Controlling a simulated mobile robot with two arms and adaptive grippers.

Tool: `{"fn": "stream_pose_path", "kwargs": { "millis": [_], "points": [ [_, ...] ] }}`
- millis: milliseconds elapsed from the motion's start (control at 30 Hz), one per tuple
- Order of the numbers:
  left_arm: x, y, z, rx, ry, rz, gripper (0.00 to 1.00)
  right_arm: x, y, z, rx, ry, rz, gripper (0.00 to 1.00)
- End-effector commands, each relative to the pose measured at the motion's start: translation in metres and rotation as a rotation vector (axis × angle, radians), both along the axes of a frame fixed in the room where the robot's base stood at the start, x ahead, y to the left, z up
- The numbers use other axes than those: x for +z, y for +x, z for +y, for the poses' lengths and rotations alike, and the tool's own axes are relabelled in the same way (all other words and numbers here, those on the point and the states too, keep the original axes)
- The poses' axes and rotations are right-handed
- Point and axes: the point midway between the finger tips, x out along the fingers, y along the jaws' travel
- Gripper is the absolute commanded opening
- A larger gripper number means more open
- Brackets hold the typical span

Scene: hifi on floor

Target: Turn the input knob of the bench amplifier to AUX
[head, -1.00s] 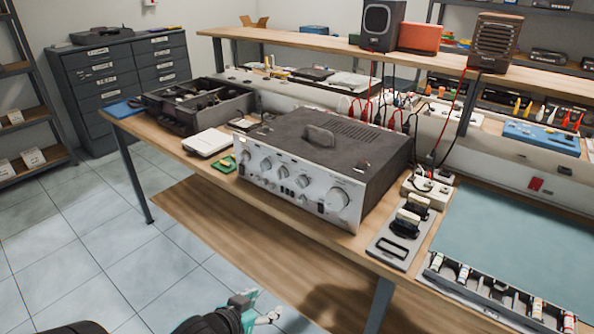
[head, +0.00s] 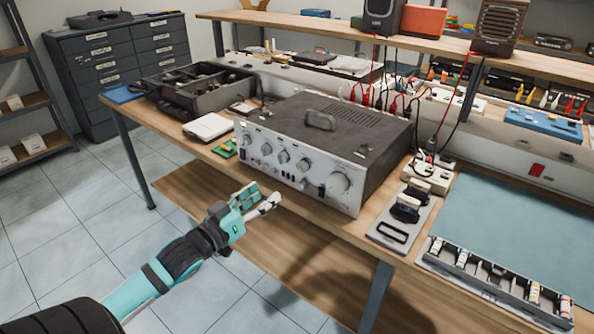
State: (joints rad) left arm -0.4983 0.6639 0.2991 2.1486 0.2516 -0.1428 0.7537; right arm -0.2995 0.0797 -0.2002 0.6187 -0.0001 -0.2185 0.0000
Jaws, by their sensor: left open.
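The bench amplifier (head: 318,145) stands on the wooden bench, with a silver front panel and a dark top with a handle. Its front carries several round knobs, the largest (head: 337,184) at the right end and smaller ones (head: 283,157) in a row to the left. The knob labels are too small to read, so I cannot tell which is the input knob or where it points. My left gripper (head: 265,199) is open and empty, in front of and below the panel's left half, apart from it. My right gripper is not in view.
A black divided tray (head: 197,97), a white box (head: 208,128) and a green board (head: 225,148) lie left of the amplifier. A grey plate with black connectors (head: 404,218) and a teal mat (head: 515,235) lie right. Cables hang behind. The floor in front is clear.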

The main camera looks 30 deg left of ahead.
Motion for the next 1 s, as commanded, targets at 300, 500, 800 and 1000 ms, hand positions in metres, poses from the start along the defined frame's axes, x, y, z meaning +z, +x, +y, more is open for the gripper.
{"fn": "stream_pose_path", "kwargs": {
  "millis": [300, 500, 800, 1000],
  "points": [
    [0.002, 0.062, -0.004, 0.002, 0.001, -0.003, 0.53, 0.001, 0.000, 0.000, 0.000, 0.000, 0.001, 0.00],
    [0.002, 0.098, -0.007, 0.002, 0.001, -0.002, 0.53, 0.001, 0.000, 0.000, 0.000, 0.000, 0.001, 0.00],
    [0.000, 0.128, -0.010, 0.001, 0.001, 0.001, 0.53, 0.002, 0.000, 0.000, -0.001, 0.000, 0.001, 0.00],
    [0.000, 0.131, -0.011, 0.000, 0.001, 0.002, 0.53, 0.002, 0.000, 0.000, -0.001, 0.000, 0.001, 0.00]
  ]
}}
